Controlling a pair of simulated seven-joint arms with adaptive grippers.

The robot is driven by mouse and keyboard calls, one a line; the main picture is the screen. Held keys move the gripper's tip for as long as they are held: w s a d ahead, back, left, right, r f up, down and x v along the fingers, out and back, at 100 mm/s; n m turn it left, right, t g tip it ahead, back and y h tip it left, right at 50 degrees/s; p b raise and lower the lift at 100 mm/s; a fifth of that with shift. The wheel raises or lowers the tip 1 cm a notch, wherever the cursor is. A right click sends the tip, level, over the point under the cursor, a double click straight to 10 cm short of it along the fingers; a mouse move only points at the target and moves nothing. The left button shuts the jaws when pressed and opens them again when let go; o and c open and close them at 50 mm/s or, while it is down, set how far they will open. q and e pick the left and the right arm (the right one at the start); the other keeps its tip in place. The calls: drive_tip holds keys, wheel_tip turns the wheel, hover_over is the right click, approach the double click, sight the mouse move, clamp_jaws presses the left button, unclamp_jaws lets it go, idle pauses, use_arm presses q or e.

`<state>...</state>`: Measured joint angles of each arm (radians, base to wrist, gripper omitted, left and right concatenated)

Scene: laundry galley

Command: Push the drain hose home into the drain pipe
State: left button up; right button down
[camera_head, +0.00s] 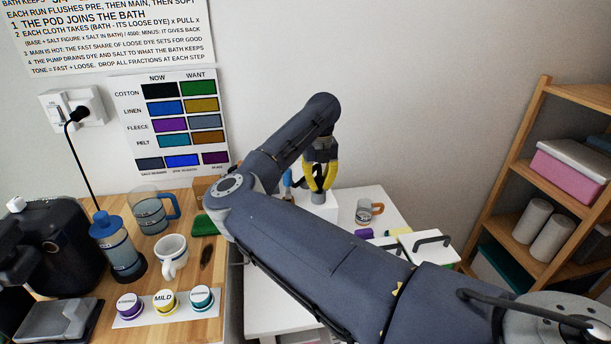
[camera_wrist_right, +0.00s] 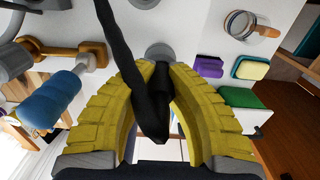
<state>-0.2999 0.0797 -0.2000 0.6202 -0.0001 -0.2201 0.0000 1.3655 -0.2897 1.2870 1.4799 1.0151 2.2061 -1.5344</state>
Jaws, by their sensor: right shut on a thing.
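My right gripper (camera_head: 320,187) points down over the white stand at the back, its yellow fingers closed around the black drain hose. In the right wrist view the fingers (camera_wrist_right: 160,70) are on either side of the drain hose (camera_wrist_right: 150,108), which comes in from the top and bends back between them. The grey drain pipe (camera_wrist_right: 160,51) shows just past the fingertips; it also shows under the gripper in the head view (camera_head: 318,198). Fingers and hose hide the hose's end, so I cannot tell whether it is inside the pipe. My left gripper is not in view.
A blue-handled tool (camera_wrist_right: 48,98) is beside the fingers. A shelf (camera_head: 510,205) stands at right.

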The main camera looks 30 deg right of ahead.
sight(319, 176)
drive_tip(key=shift+f, duration=0.25)
drive_tip(key=c, duration=1.4)
unclamp_jaws()
drive_tip(key=shift+c, duration=0.3)
drive_tip(key=shift+c, duration=0.9)
drive_tip(key=shift+r, duration=3.55)
